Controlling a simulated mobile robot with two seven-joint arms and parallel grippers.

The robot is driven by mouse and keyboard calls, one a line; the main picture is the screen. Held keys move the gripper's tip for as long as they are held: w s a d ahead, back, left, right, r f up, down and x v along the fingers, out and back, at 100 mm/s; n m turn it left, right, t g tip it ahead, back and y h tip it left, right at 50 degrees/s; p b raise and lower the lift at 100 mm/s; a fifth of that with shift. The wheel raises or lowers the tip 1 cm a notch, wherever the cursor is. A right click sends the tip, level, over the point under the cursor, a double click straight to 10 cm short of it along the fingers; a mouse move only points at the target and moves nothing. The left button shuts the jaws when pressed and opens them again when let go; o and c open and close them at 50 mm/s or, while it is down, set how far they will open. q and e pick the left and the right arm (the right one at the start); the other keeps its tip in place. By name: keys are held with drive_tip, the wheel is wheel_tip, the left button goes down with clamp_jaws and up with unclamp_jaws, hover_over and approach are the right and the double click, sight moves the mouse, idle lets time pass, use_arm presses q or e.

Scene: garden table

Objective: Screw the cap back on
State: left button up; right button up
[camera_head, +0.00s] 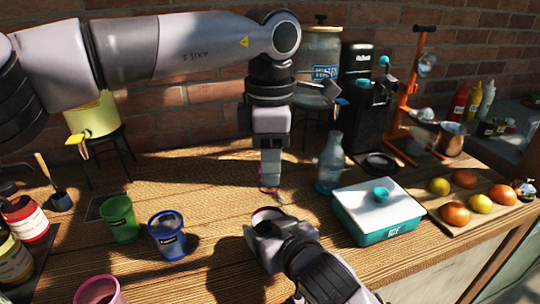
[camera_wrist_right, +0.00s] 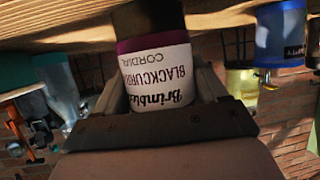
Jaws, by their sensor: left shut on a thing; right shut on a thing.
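My right gripper (camera_head: 266,226) is shut on a cordial bottle (camera_head: 267,214), low over the table's front middle. In the right wrist view the bottle (camera_wrist_right: 158,75) has a white "Blackcurrant Cordial" label and a purple band; that view is upside down, so the bottle is upright. My left gripper (camera_head: 270,180) points straight down, just behind and above the bottle in the head view, apart from it. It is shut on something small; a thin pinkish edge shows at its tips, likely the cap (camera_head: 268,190). The fingers hide most of it.
A green cup (camera_head: 119,218) and a blue cup (camera_head: 167,236) stand to the left. A glass bottle (camera_head: 330,165) and a teal ice box (camera_head: 378,212) stand close on the right. A fruit board (camera_head: 500,205) lies beyond the ice box.

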use_arm(q)
drive_tip(key=shift+f, duration=0.6)
idle(0.4)
use_arm(e)
clamp_jaws()
use_arm(q)
drive_tip(key=m, duration=0.4)
drive_tip(key=shift+m, duration=0.4)
drive_tip(key=m, duration=0.6)
drive_tip(key=shift+s+m, duration=0.1)
drive_tip(key=shift+m, duration=0.2)
drive_tip(key=m, duration=0.4)
drive_tip(key=shift+m, duration=0.3)
drive_tip(key=m, duration=0.6)
drive_tip(key=shift+a, duration=0.1)
drive_tip(key=m, duration=0.7)
